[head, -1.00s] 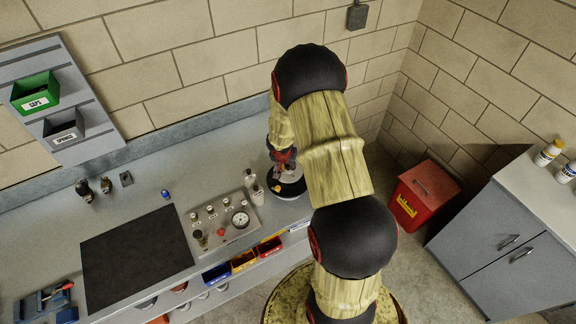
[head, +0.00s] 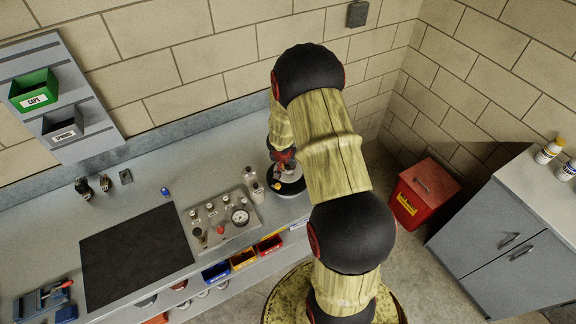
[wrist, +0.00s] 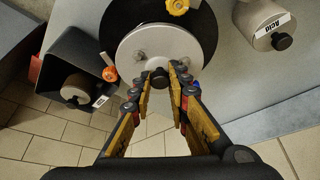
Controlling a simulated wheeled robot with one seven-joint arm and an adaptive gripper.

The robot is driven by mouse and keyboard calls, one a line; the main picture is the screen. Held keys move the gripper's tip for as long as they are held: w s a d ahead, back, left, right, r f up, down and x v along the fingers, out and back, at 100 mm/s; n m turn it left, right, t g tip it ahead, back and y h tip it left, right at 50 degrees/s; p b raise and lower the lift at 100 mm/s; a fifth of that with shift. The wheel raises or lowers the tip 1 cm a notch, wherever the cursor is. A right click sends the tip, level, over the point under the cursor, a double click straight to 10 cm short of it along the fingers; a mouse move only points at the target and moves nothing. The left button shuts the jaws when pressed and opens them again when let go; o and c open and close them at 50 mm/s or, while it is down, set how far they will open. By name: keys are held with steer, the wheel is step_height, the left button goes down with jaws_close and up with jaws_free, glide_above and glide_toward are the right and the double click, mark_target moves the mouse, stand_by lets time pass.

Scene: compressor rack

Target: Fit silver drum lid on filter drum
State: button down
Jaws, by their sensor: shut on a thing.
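The silver drum lid (wrist: 150,45) is a flat round disc with a black knob (wrist: 159,77) near its lower edge in the wrist view. My gripper (wrist: 164,70) is shut on that knob, with its fingers pointing at the lid. The lid overlaps a wider black round top (wrist: 205,30), which appears to be the filter drum. Whether the lid is seated or held just above it I cannot tell. In the head view the drum (head: 293,187) stands at the bench's right end, with my gripper (head: 283,160) over it and partly hiding it.
An orange knob (wrist: 110,74) and a yellow knob (wrist: 177,7) sit by the lid's edge. A red bin (head: 424,194) is on the floor to the right.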

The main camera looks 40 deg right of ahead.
steer(key=shift+f+b, duration=0.85)
steer(key=shift+f, duration=0.4)
steer(key=shift+f, duration=0.4)
steer(key=c, duration=1.6)
jaws_free()
steer(key=shift+c, duration=0.2)
steer(key=shift+o, duration=0.9)
steer(key=shift+o, duration=1.2)
steer(key=shift+r, duration=0.1)
